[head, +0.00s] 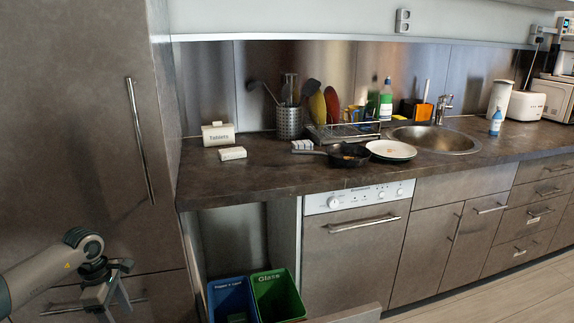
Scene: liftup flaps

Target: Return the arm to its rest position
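My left arm comes in at the lower left of the head view. Its gripper (112,290) hangs low in front of the tall cabinet (70,130), near a horizontal handle (70,308) on the lower panel. I see nothing held in it, but the angle does not show clearly whether the fingers are open or shut. I cannot tell whether it touches the handle or panel. My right arm and gripper are not in view.
A pan (347,155), plate (391,150) and dish rack (345,132) stand near the sink (435,140).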

